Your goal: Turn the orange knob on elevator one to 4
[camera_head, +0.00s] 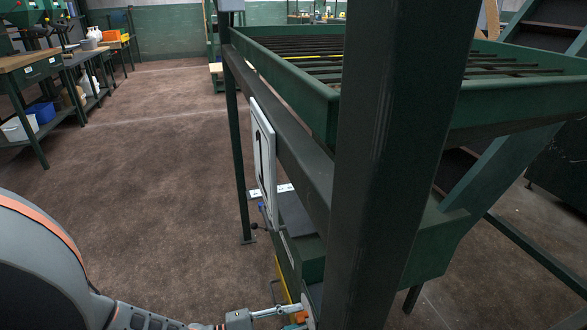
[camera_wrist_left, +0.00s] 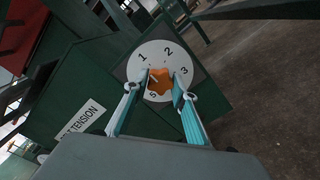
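The orange knob (camera_wrist_left: 160,84) sits on a round white dial (camera_wrist_left: 148,56) with black numbers; 1, 2, 3 and 5 show, and the spot between 3 and 5 is covered by a finger. A small pale mark on the knob lies on its upper left side, toward the 1. My left gripper (camera_wrist_left: 161,80) has one fingertip on each side of the knob, seemingly touching it. In the head view the left gripper (camera_head: 283,312) is at the bottom edge by the knob (camera_head: 300,316), partly cut off. My right gripper is out of view.
A white sign with a 1 (camera_head: 263,150) hangs on the green elevator frame. A thick dark post (camera_head: 385,150) blocks part of the view. A label ending in TENSION (camera_wrist_left: 82,118) is beside the dial. Open brown floor (camera_head: 160,150) lies left; workbenches (camera_head: 40,65) stand far left.

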